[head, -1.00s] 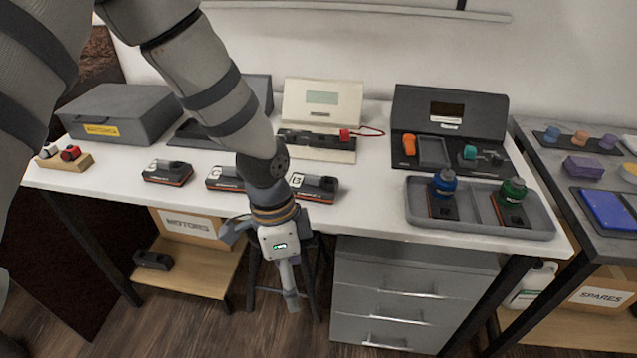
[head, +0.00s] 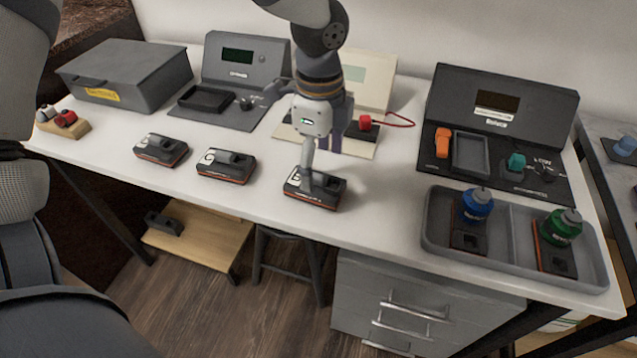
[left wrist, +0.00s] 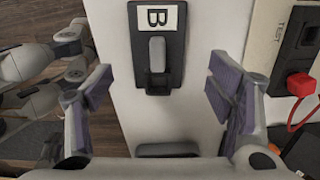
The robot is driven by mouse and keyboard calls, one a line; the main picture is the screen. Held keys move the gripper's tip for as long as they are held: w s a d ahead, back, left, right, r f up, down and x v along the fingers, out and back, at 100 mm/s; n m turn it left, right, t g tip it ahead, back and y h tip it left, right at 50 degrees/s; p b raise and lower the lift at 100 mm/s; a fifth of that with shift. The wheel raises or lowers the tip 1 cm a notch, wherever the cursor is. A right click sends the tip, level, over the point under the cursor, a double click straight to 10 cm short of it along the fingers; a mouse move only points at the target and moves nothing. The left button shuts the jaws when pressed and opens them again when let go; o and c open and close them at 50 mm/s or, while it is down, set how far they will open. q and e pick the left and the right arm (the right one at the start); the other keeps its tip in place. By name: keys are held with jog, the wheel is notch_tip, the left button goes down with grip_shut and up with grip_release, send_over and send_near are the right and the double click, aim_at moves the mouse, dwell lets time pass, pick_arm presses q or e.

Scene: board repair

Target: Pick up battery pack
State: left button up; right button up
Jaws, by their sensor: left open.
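Three dark battery packs with orange edges lie in a row on the white table: a left one (head: 161,150), a middle one (head: 226,165) and one labelled B (head: 328,190). My left gripper (head: 308,150) is over the B pack, pointing down, open and empty. In the left wrist view the B pack (left wrist: 157,65) lies ahead of the gap between my spread fingers (left wrist: 155,100), its raised handle in line with the gap. I cannot tell whether a finger touches it. In the head view the near finger hides part of the pack.
Behind the packs stand a grey case (head: 125,72), a dark charger-like station (head: 240,75) and a test panel with a red plug (head: 365,123). A grey tray (head: 430,225) holding blue-topped and green-topped items is at right. Bare table lies between the B pack and tray.

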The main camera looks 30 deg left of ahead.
aim_at(317, 175)
pick_arm(q)
jog(key=f, duration=0.4)
jog(key=shift+s+a+f, duration=0.2)
jog(key=shift+a+f, duration=0.05)
jog(key=c, duration=1.3)
jog(key=shift+r, duration=0.1)
pick_arm(e)
jog(key=shift+s+f, duration=0.1)
jog(key=shift+f, duration=0.05)
pick_arm(q)
jog(key=shift+w+r, duration=0.1)
jog(key=shift+r, duration=0.2)
notch_tip(317, 175, up, 3)
jog(key=shift+r, duration=0.1)
jog(key=shift+s+d+r+p, duration=0.25)
jog(key=shift+s+d+r, duration=0.4)
jog(key=shift+s+r, duration=1.3)
jog(key=shift+s+d+r+p, duration=0.2)
jog(key=shift+s+d+r, duration=0.65)
jog(key=shift+s, duration=1.75)
jog(key=shift+s+d+r+p, duration=0.25)
jog(key=shift+s+d+r, duration=0.15)
jog(key=shift+s+r, duration=1.65)
pick_arm(e)
jog(key=shift+w+r+t, duration=0.4)
jog(key=shift+w+r, duration=0.6)
jog(key=shift+w, duration=0.1)
